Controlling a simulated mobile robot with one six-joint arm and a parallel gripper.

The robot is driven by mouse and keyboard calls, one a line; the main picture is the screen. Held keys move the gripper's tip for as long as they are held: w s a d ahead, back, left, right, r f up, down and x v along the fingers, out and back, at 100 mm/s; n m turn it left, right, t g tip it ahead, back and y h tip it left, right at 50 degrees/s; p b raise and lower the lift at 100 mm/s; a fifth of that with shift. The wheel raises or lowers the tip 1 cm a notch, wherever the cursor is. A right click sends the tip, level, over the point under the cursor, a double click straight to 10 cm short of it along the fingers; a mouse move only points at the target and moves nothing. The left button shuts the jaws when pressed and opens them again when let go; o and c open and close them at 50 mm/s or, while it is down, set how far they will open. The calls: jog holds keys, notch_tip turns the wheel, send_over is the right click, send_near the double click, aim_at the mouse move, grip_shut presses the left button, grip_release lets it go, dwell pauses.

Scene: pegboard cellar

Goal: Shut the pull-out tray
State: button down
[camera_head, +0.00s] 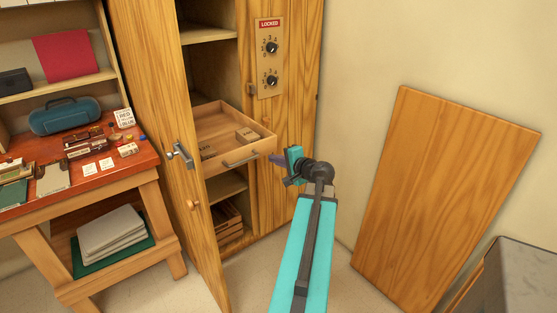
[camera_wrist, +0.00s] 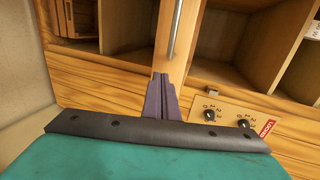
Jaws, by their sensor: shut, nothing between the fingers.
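The pull-out tray (camera_head: 222,130) is a light wooden drawer, pulled out of the tall cabinet between its shelves. My gripper (camera_head: 276,160) is shut and empty, just right of the tray's front corner. In the wrist view the purple fingers (camera_wrist: 161,80) lie together at the end of the tray's front panel (camera_wrist: 188,40), beside the handle (camera_wrist: 175,28). I cannot tell whether they touch it.
The cabinet door (camera_head: 168,120) stands open left of the tray. A panel with dials and a LOCKED sign (camera_head: 269,58) is on the cabinet at right. A workbench (camera_head: 100,180) with clutter stands at left. A wooden board (camera_head: 440,190) leans on the right wall.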

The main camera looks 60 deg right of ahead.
aim_at(259, 152)
jog(key=shift+r+p+x, duration=0.2)
jog(key=shift+p+x, duration=0.15)
jog(key=shift+x, duration=0.9)
jog(key=shift+r+p+x, duration=0.15)
jog(key=shift+p+x, duration=0.25)
jog(key=shift+x, duration=0.85)
jog(key=shift+r+p+x, duration=0.2)
jog(key=shift+p+x, duration=0.15)
jog(key=shift+x, duration=0.95)
jog(key=shift+w+d, duration=0.1)
